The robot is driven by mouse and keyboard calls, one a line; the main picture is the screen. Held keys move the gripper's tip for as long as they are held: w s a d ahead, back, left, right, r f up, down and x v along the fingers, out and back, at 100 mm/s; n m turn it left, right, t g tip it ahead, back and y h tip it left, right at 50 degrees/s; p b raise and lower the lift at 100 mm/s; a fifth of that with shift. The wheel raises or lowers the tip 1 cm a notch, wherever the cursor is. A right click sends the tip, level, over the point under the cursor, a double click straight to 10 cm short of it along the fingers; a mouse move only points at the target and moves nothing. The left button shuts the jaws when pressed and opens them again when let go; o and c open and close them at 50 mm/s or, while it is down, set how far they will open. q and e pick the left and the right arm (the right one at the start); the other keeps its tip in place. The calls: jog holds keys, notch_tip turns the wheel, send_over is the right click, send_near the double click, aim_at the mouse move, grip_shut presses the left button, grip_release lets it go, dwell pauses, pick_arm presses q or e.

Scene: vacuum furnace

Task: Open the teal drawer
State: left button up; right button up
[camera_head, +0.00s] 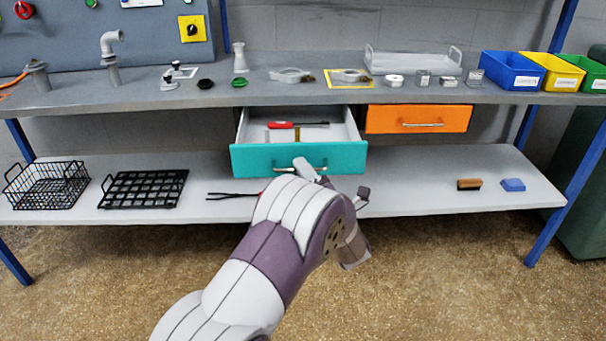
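The teal drawer (250,160) hangs under the workbench and is pulled out, with its white inside showing. Its metal handle (283,168) is partly covered by my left gripper. My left gripper (333,182) is in front of the drawer's lower right part. Its two fingers show apart, one overlapping the handle and the other to the right below the drawer front. Nothing shows between them, and I cannot tell whether the finger touches the handle. A red-handled tool (281,125) and a pale flat item lie in the drawer. My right gripper is not in view.
An orange drawer (380,118) beside it is shut. The lower shelf (420,195) holds black wire baskets (47,186), dark tongs (230,195), a brush (469,184) and a blue sponge (512,185). Colored bins (512,72) stand on the bench at right.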

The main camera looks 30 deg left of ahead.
pick_arm(q)
jog(key=p+v, duration=0.1)
jog(key=v, duration=1.1)
jog(key=shift+s+d+p, duration=0.15)
jog(key=shift+d+p, duration=0.15)
jog(key=shift+p, duration=0.05)
